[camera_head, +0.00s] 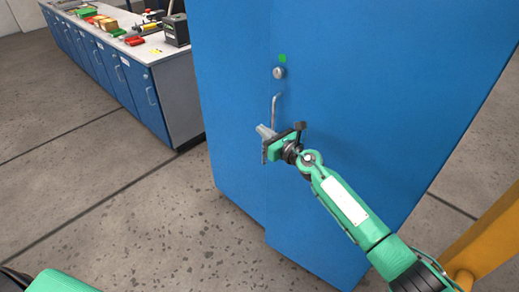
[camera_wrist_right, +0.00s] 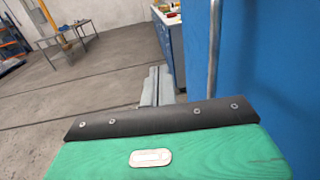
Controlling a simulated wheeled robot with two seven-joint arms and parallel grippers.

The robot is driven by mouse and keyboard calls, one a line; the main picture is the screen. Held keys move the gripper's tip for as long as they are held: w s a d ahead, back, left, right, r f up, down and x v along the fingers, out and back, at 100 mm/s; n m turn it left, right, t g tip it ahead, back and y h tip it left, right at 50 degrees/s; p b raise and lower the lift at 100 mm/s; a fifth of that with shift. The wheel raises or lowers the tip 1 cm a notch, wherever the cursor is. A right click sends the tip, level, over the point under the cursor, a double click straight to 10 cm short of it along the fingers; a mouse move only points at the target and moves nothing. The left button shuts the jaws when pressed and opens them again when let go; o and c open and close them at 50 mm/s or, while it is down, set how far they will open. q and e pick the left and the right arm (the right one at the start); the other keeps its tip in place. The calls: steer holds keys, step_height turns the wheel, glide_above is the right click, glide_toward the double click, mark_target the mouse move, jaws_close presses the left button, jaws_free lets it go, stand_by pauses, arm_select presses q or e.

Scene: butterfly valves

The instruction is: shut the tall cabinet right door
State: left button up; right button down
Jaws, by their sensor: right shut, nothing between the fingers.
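The tall blue cabinet (camera_head: 228,90) fills the upper middle of the head view. Its right door (camera_head: 400,90) carries a thin metal handle (camera_head: 275,107), a round silver lock (camera_head: 279,72) and a small green mark. The door's lower edge steps out from the left part, so it looks slightly ajar. My right gripper (camera_head: 265,144) is shut and empty, just below the handle near the door's free edge; contact cannot be told. In the right wrist view, the shut fingers (camera_wrist_right: 155,88) lie left of the handle (camera_wrist_right: 214,45) and blue door. My left gripper is not in view.
A blue workbench (camera_head: 110,65) with boxes and tools on its top stands at the back left. The grey floor (camera_head: 120,210) left of the cabinet is clear. A yellow post (camera_head: 490,235) is at the lower right. A small table (camera_wrist_right: 68,38) stands far off.

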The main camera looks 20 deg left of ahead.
mark_target(287, 117)
steer(key=shift+m+t+h, duration=0.5)
steer(key=shift+m+t, duration=0.1)
steer(key=shift+t, duration=0.2)
steer(key=w+b, duration=0.2)
steer(key=w, duration=0.1)
steer(key=w+d+b, duration=0.1)
steer(key=w+b, duration=0.2)
steer(key=w, duration=0.1)
steer(key=w+d+b, duration=0.1)
steer(key=w+b, duration=0.2)
steer(key=shift+w+f, duration=0.2)
steer(key=shift+f, duration=0.15)
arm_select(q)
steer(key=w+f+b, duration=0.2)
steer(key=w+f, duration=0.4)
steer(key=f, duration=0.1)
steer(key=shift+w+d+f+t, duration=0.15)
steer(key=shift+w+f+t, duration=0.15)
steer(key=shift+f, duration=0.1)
arm_select(e)
steer(key=shift+w+d+r, duration=0.25)
steer(key=shift+w+r, duration=0.05)
steer(key=shift+w, duration=0.4)
